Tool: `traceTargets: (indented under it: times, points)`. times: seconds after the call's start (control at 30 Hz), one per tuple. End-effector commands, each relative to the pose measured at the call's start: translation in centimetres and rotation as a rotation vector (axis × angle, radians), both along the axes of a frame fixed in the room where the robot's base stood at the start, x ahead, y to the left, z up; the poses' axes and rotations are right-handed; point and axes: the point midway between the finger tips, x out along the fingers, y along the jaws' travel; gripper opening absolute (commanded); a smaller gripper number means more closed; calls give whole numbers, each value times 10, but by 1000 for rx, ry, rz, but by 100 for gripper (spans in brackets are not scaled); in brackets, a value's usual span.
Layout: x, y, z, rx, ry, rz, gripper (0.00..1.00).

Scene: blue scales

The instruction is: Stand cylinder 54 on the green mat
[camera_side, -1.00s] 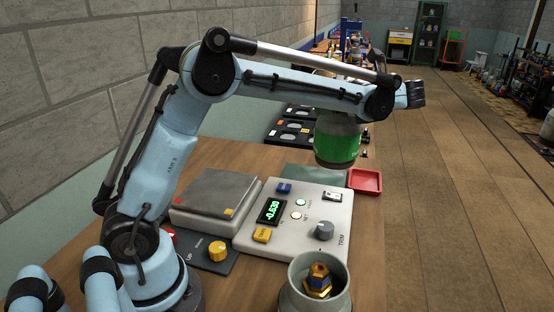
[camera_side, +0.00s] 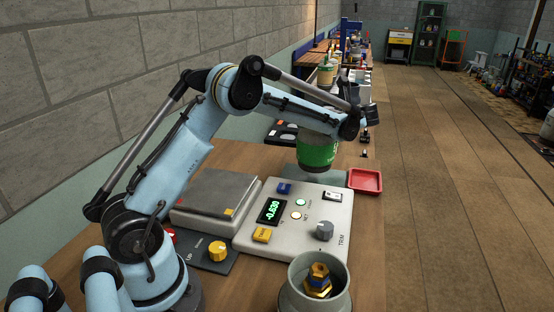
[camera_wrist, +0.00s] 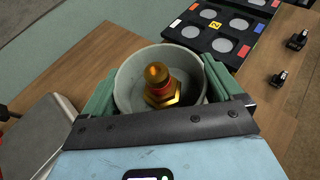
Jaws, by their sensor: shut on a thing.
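My gripper (camera_wrist: 160,88) is shut on a grey cylinder (camera_wrist: 127,97) with its green pads on either side. A brass fitting with a red ring stands in the cylinder's open top. In the side view the held cylinder (camera_side: 318,152) shows a green band and a dark base, roughly upright under my wrist. Its number cannot be read. The green mat (camera_side: 338,178) lies behind the control panel, partly hidden. The cylinder's base overlaps the mat in the picture; whether they touch cannot be told.
The control panel (camera_side: 340,210) reads -0.630, with a grey weighing plate (camera_side: 215,190) on its left. A red tray (camera_side: 366,181) lies right of the mat. Another grey canister (camera_side: 338,296) with a brass fitting stands in front.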

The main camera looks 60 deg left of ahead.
Motion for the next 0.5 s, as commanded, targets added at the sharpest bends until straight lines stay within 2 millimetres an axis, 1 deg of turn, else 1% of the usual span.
traceTargets:
  times: [0.13, 0.3, 0.4, 0.5]
  points:
    - [1, 4, -6, 2, 0, 0, 8]
    - [1, 3, -29, 2, 0, 0, 8]
    - [1, 3, -38, 3, 0, 0, 8]
    - [1, 3, -42, 3, 0, 0, 8]
